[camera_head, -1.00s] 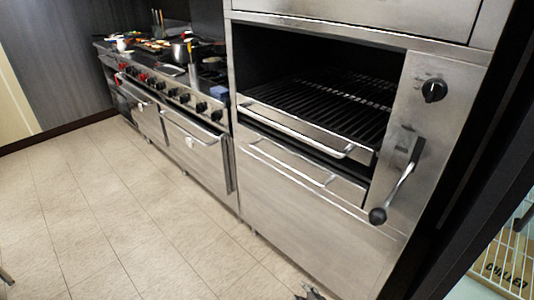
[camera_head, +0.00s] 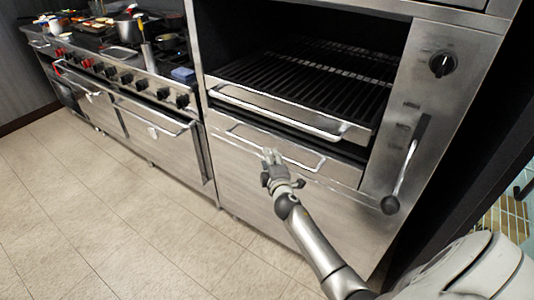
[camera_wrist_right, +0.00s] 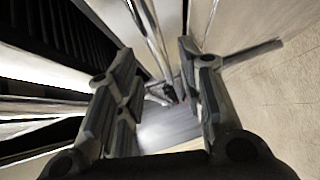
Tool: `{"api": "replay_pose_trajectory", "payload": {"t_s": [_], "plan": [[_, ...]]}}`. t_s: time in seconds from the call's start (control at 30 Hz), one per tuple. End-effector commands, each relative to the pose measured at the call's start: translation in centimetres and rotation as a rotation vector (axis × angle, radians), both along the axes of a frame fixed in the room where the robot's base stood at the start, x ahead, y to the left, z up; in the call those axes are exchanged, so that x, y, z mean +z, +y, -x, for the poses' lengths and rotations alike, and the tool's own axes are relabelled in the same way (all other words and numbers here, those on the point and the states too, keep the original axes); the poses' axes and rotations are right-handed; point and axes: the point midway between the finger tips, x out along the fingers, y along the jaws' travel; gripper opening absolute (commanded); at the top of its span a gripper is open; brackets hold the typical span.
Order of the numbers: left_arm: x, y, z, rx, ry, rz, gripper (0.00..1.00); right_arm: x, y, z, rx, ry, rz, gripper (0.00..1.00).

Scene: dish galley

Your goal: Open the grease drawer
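The grease drawer (camera_head: 342,172) is the narrow steel front under the grill rack in the head view, and it looks closed. Its bar handle (camera_head: 305,162) runs along its face. My right gripper (camera_head: 269,157) is in front of the drawer, close to the handle and covering part of it. In the right wrist view, the right gripper (camera_wrist_right: 160,88) has its fingers apart, with a shiny bar (camera_wrist_right: 150,38), seemingly the handle, running toward the gap between them. I cannot tell whether it touches. My left gripper is out of view.
The grill rack (camera_head: 300,85) with its own front bar sits just above the drawer. A lever with a round knob (camera_head: 390,204) hangs at the right, below a black dial (camera_head: 442,65). A stove (camera_head: 150,85) stands left. The tiled floor (camera_head: 100,210) is clear.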

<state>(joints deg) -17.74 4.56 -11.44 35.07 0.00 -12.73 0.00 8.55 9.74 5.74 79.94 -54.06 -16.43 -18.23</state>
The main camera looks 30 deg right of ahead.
Motion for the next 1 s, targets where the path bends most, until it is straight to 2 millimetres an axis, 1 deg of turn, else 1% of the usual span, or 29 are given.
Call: {"api": "replay_pose_trajectory", "payload": {"t_s": [0.03, 0.1, 0.3, 0.47, 0.73, 0.77, 1.0], "plan": [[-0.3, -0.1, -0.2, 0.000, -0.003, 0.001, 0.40, -0.2, -0.4, -0.9, 0.000, -0.001, -0.001, 0.35], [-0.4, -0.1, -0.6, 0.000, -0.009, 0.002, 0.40, -0.3, -0.7, -1.8, 0.000, -0.002, -0.001, 0.35], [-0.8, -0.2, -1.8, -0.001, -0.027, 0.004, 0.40, -0.7, -1.5, -3.6, 0.000, 0.000, -0.001, 0.35], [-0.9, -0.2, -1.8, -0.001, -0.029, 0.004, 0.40, -0.7, -1.7, -4.2, 0.000, -0.001, -0.002, 0.35], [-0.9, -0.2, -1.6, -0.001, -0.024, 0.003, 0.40, -0.7, -1.8, -4.3, 0.000, 0.001, -0.001, 0.35], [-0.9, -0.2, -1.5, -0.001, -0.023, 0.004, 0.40, -0.7, -1.8, -4.3, 0.000, 0.001, -0.001, 0.33], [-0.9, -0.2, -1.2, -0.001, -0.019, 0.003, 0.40, -0.7, -1.7, -4.3, 0.000, 0.001, -0.001, 0.02]]}}
